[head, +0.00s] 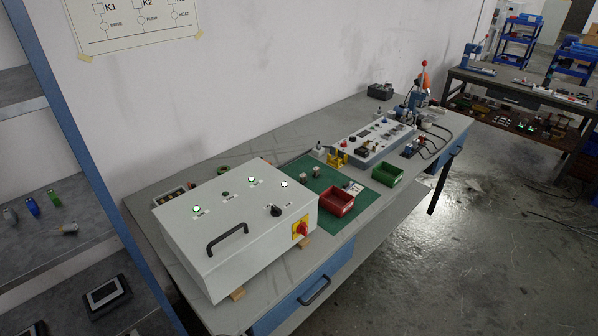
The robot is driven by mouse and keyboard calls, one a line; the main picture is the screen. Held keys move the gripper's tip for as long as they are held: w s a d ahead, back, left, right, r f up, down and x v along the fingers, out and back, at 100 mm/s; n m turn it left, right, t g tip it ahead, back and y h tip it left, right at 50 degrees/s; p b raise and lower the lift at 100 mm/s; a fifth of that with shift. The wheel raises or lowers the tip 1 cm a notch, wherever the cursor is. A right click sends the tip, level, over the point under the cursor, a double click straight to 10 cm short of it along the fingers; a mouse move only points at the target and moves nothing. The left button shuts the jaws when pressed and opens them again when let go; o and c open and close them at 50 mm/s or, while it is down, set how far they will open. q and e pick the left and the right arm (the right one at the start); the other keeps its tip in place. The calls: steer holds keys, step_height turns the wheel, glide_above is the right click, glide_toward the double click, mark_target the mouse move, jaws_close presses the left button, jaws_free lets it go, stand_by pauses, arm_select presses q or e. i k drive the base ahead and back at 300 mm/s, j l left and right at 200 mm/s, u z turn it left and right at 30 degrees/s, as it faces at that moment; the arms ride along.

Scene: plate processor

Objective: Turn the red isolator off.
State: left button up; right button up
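The red isolator (301,229) is a red rotary handle on a yellow plate, on the right end of the front face of a light grey control box (240,262). Its exact handle angle is too small to tell. The box lies on the workbench and has a black handle (227,239), a black rotary knob (275,210) and several lit green or white lamps on its top panel. Neither of my grippers shows in the head view.
A red bin (337,202) and a green bin (387,174) stand right of the box by a green mat (366,196). A grey control panel (372,140) lies further back. A blue shelf upright (77,130) stands at left. The floor in front at right is clear.

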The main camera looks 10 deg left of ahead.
mark_target(301, 229)
steer(key=i+l+u, duration=0.4)
steer(key=l+u, duration=0.15)
steer(key=l, duration=0.15)
steer(key=i+l+u, duration=0.25)
steer(key=l, duration=0.15)
steer(key=k, duration=0.1)
